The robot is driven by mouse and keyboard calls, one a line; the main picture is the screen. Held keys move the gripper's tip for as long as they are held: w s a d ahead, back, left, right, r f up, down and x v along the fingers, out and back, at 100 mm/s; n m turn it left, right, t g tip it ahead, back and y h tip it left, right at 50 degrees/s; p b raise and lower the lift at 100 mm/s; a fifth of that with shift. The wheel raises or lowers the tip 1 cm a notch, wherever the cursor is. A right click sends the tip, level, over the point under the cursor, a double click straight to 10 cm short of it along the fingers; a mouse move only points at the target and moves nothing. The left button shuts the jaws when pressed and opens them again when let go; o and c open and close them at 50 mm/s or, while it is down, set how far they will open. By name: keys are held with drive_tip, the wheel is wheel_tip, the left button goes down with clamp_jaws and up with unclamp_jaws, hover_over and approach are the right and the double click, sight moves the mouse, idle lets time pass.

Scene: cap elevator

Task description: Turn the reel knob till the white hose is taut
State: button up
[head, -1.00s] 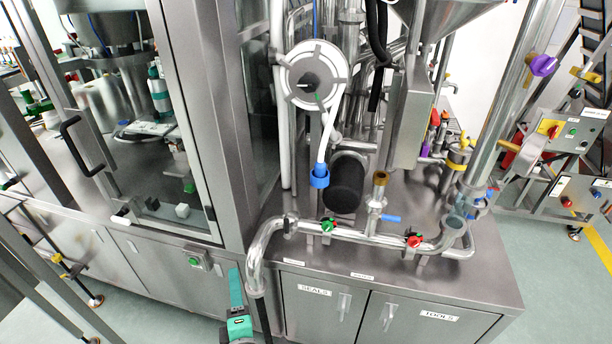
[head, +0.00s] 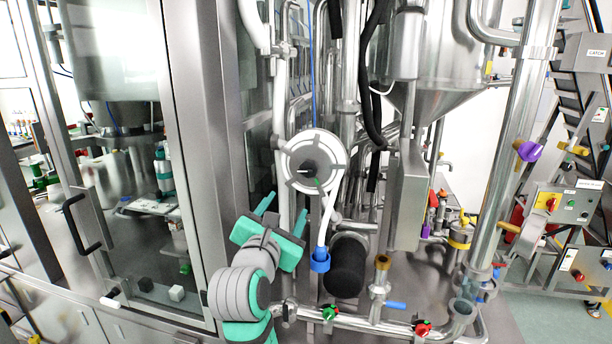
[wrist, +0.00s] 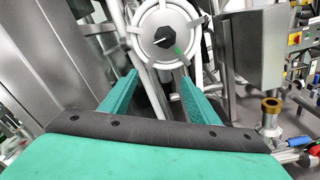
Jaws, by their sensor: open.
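The round grey reel (head: 313,161) hangs on the machine frame, with a dark knob (head: 309,169) at its centre and a green mark beside it. The knob also shows in the wrist view (wrist: 166,43), ahead of and slightly above my fingers. The white hose (head: 328,215) runs from the reel's right side down to a blue collar (head: 320,260); most of it is hidden by my finger in the wrist view. My gripper (head: 283,208) is open and empty, below and left of the reel. Its teal fingers (wrist: 156,82) point towards the reel without holding the knob.
A black cylinder (head: 345,266) sits right of the blue collar. A pipe with green (head: 329,312) and red (head: 422,328) valve handles crosses the front. A grey box (head: 409,195) stands to the right. A glass-doored cabinet is at left.

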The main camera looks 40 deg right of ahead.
sight(307, 173)
wheel_tip(307, 173, up, 5)
drive_tip(key=s+d+h, duration=0.1)
drive_tip(key=d, duration=0.1)
drive_tip(key=shift+n+g, duration=0.3)
drive_tip(key=shift+g, duration=0.1)
drive_tip(key=x, duration=1)
drive_tip(key=shift+w+f, duration=0.15)
drive_tip(key=shift+f, duration=0.1)
drive_tip(key=shift+d, duration=0.1)
drive_tip(key=c, duration=1)
